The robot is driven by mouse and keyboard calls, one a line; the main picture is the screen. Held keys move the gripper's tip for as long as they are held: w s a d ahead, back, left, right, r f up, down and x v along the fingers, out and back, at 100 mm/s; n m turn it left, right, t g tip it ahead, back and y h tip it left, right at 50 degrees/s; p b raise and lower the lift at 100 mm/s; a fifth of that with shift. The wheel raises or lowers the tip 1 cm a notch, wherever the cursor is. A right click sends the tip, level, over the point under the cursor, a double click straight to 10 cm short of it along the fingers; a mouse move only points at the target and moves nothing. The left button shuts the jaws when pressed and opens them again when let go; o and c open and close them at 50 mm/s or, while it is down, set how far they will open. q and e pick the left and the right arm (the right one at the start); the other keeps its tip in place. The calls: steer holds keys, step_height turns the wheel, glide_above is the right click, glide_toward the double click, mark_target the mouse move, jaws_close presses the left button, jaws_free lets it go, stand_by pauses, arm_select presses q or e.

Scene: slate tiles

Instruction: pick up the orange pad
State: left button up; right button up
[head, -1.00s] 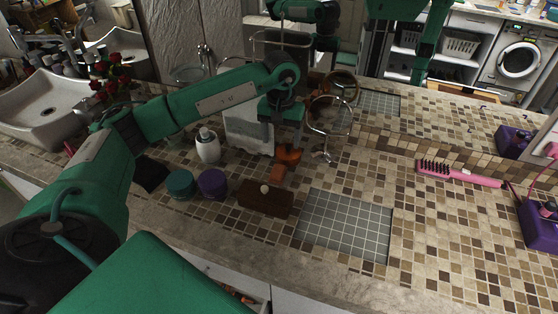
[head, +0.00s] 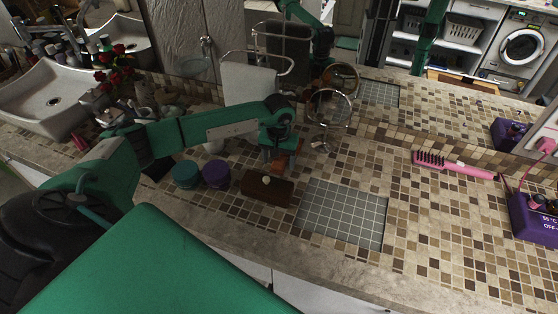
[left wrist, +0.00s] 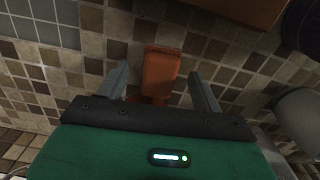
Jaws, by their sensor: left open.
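The orange pad (head: 280,163) lies on the tiled counter behind the brown box, partly hidden by my left gripper (head: 274,156) in the head view. In the left wrist view the orange pad (left wrist: 161,72) shows between the two spread fingers of my left gripper (left wrist: 158,70). There is a gap between each finger and the pad, and the pad's near end is hidden by the gripper body. My left gripper is open and holds nothing. My right gripper is not in view.
A brown box (head: 267,190) with a light knob stands just in front of the pad. A purple jar (head: 216,174) and a teal jar (head: 186,174) stand left. A round mirror (head: 329,107) stands behind. A grey gridded mat (head: 343,212) and pink brush (head: 454,165) lie right.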

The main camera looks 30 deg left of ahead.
arm_select(q)
steer(key=shift+f, duration=0.4)
steer(key=shift+c, duration=0.5)
steer(key=c, duration=1)
steer(key=shift+o, duration=0.2)
